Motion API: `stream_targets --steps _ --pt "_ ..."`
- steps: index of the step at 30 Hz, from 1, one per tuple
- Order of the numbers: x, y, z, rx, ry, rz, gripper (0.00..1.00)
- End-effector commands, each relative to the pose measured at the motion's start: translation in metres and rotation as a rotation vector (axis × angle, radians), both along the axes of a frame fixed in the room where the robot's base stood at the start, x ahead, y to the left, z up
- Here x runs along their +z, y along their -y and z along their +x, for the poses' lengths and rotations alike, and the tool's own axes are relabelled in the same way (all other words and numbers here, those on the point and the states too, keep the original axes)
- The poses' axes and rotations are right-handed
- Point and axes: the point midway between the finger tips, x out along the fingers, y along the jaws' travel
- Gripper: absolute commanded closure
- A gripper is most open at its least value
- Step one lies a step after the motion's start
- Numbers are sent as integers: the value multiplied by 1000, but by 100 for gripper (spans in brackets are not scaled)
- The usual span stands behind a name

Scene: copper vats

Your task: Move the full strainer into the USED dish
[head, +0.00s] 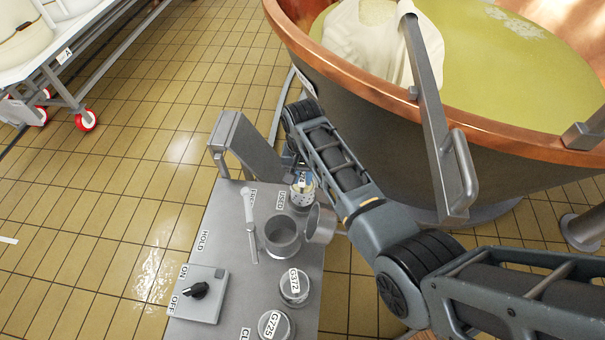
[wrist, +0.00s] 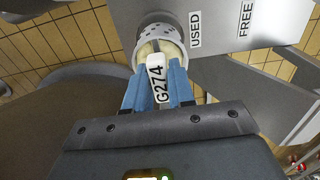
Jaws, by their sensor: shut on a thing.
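The strainer (wrist: 174,35) is a white perforated cup with pale contents and a tag reading G274. In the head view the strainer (head: 302,193) is at the far right corner of the grey bench, beside the USED label (head: 280,201). My gripper (wrist: 160,92) has its blue fingers shut on the tagged handle. The strainer is over or inside a grey round dish (wrist: 148,18) beside USED; I cannot tell whether it rests on the bottom. The dish is mostly hidden by the strainer. In the head view my arm partly covers the gripper.
An open metal pot (head: 283,236) with a tilted round lid or cup (head: 320,224) stands close in front. Jars G372 (head: 294,287) and G725 (head: 276,325), a switch box (head: 198,295) and a slim metal tool (head: 250,225) are on the bench. The copper vat (head: 350,115) stands behind.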

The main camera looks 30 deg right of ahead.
Motion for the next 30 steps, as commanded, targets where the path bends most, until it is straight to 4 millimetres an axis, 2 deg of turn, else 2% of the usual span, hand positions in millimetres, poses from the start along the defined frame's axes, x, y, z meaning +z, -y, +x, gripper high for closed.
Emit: stream_targets --steps 30 --pt "-25 0 0 0 1 0 100"
